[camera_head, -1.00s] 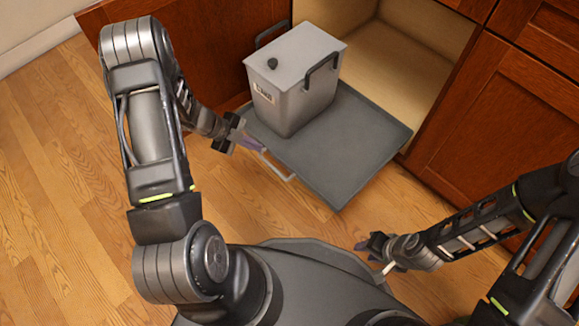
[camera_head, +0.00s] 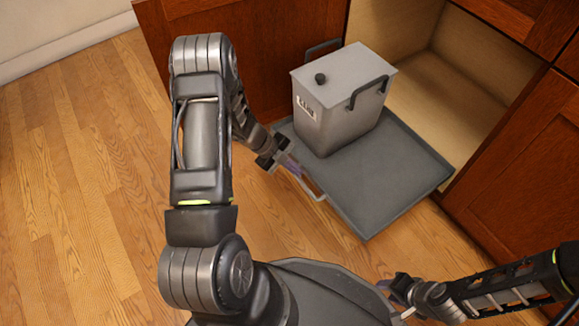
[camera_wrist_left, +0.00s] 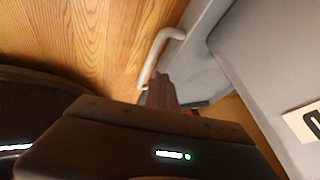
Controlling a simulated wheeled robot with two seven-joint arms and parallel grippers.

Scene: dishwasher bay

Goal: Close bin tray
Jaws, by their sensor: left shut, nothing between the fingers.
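The grey bin tray (camera_head: 385,195) is slid out of the wooden cabinet, low over the floor. A grey lidded bin (camera_head: 340,105) with dark handles stands on its back left part. The tray's pale bar handle (camera_head: 312,188) is on its front edge. My left gripper (camera_head: 292,166) is shut and empty at the tray's front left edge, close to the handle. The left wrist view shows the fingers (camera_wrist_left: 162,92) beside the handle (camera_wrist_left: 157,52); whether they touch it I cannot tell. My right gripper (camera_head: 395,284) is low at the right, away from the tray; its fingers are too small to read.
The open cabinet interior (camera_head: 440,85) behind the tray is empty in the part I see. An open wooden door (camera_head: 245,60) stands at the left, behind my left arm. A closed door (camera_head: 525,160) is at the right. The wood floor (camera_head: 80,200) at the left is clear.

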